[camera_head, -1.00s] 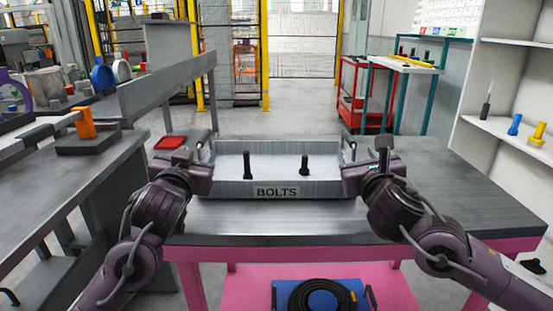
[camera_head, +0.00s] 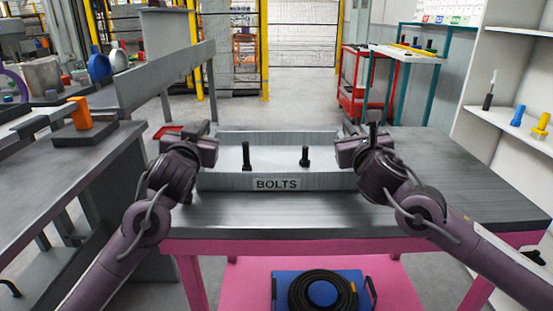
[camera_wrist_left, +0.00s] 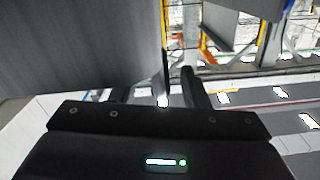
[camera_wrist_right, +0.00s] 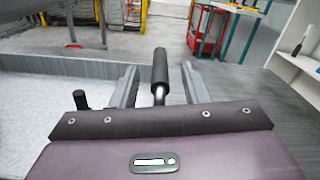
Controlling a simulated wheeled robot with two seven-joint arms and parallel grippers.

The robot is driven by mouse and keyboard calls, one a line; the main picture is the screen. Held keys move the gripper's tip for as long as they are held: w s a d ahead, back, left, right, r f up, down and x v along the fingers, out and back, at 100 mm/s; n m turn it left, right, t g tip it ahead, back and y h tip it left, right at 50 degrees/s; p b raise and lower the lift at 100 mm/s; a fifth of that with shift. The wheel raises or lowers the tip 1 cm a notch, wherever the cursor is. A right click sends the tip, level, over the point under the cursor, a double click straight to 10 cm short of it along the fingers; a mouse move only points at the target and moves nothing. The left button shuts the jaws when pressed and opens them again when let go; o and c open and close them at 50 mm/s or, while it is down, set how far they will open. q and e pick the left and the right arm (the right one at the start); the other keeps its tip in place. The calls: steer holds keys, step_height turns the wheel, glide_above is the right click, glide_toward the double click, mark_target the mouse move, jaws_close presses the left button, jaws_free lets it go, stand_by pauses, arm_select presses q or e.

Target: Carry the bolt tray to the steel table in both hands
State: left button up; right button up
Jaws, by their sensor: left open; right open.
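The bolt tray (camera_head: 218,182), a grey open box with a BOLTS label on its front wall, sits on a steel-topped table with pink legs. Two dark bolts stand upright in it, one left (camera_head: 246,156) and one right (camera_head: 305,157). My left gripper (camera_head: 208,130) is open at the tray's left side; its wrist view shows the fingers (camera_wrist_left: 179,70) but no clear handle. My right gripper (camera_head: 350,130) is open at the right side. In the right wrist view, a dark bar-shaped tray handle (camera_wrist_right: 160,70) lies between its parted fingers.
The table's steel top (camera_head: 440,165) is clear to the right of the tray. A grey bench (camera_head: 130,140) with an orange-topped block stands left. White shelves (camera_head: 500,118) stand right.

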arm_select(q)
steer(key=shift+w, duration=1.15)
arm_select(e)
steer(key=shift+w, duration=1.15)
arm_select(q)
jaws_close()
arm_select(e)
jaws_close()
arm_select(q)
steer(key=shift+r, duration=0.15)
arm_select(e)
steer(key=shift+r, duration=0.1)
